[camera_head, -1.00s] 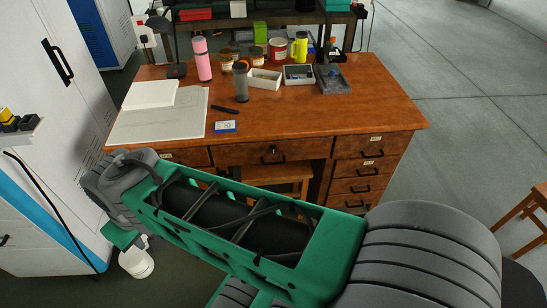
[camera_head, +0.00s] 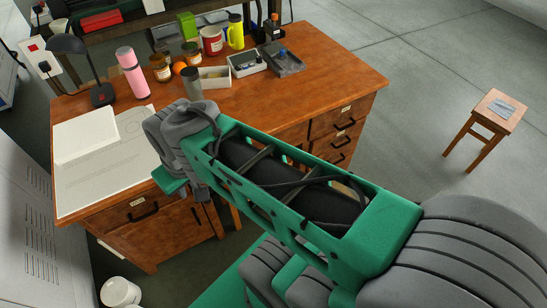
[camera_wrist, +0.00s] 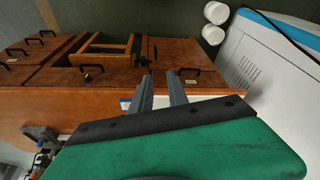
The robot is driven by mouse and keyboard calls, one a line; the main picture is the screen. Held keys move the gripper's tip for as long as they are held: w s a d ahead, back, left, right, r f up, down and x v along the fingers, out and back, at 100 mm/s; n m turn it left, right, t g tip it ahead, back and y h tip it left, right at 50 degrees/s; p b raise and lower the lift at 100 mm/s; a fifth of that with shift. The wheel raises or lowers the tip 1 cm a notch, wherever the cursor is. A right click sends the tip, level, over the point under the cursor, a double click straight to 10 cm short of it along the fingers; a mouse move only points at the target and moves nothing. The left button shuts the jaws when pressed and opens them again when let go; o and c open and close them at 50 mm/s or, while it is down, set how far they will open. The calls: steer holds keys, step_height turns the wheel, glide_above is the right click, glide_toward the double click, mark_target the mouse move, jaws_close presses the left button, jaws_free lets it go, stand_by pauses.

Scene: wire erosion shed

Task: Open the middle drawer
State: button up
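The wooden desk (camera_head: 330,62) fills the middle of the head view, with drawers along its front. My arm hides the middle drawer in that view. In the wrist view, where the desk appears turned over, the middle drawer (camera_wrist: 115,76) shows as a wooden front with a dark handle (camera_wrist: 92,70), and it looks shut. My gripper (camera_wrist: 160,78) is open and empty, its two fingers apart. It points at the desk front, to the right of the middle drawer's handle in the wrist view, near the side drawer (camera_wrist: 205,78). Contact cannot be told.
A stool (camera_wrist: 105,42) stands under the desk; another stool (camera_head: 498,106) is at right on clear floor. The desktop holds a pink bottle (camera_head: 131,75), a lamp (camera_head: 102,96), trays and jars. A white bucket (camera_head: 120,292) is by the left cabinet (camera_head: 40,215).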

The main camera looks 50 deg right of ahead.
steer(key=w+d+f+m+t+y+b, duration=0.1)
steer(key=w+d+f+m+t+b, duration=0.15)
steer(key=f+b, duration=0.5)
steer(key=w+d+f+m+t+y+b, duration=0.1)
steer(key=w+d+f+m+b, duration=0.25)
steer(key=f, duration=0.75)
steer(key=w+d+f+m+t+y+b, duration=0.1)
steer(key=w+d+f+m+b, duration=0.1)
steer(key=d+f+b, duration=0.5)
steer(key=s+d+f+m+t+h+b, duration=0.2)
steer(key=d+f+m+t+h+b, duration=0.2)
steer(key=d+m, duration=0.35)
steer(key=s+d+f+m+t+h+b, duration=0.2)
steer(key=d+f+m+t+h+b, duration=0.15)
steer(key=d+m+b, duration=0.35)
steer(key=shift+n, duration=0.55)
steer(key=x, duration=0.4)
steer(key=d+p+x, duration=0.1)
steer(key=x, duration=0.3)
steer(key=shift+s+d, duration=0.25)
steer(key=shift+s, duration=0.05)
steer(key=shift+c, duration=0.4)
